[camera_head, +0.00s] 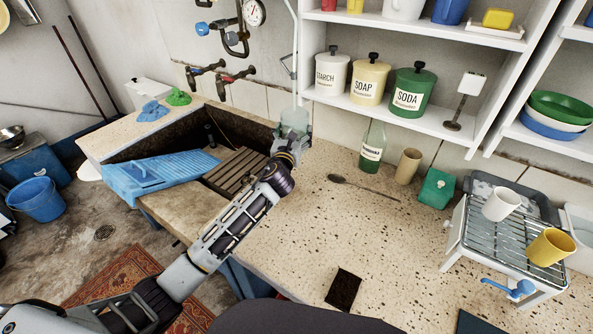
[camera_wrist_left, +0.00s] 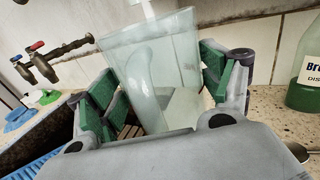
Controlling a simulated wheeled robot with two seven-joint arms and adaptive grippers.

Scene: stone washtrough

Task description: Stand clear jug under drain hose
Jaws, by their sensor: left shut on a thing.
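The clear jug (camera_head: 295,119) is pale, see-through and roughly upright at the right end of the stone trough (camera_head: 128,150), near the wall. My left gripper (camera_head: 290,141) is shut on it from the front. In the left wrist view, green finger pads flank the jug (camera_wrist_left: 155,60), which looks tilted with the camera. A pale drain hose (camera_head: 297,40) runs down the wall above the jug. A white end piece (camera_wrist_left: 147,8) shows at the jug's mouth in the wrist view; whether it touches is unclear. The jug's base is hidden by the gripper. My right gripper is out of view.
A slatted wooden rack (camera_head: 238,172) and a blue washboard (camera_head: 165,172) lie across the trough. Shelves (camera_head: 420,121) overhang the back. The front counter is mostly clear.

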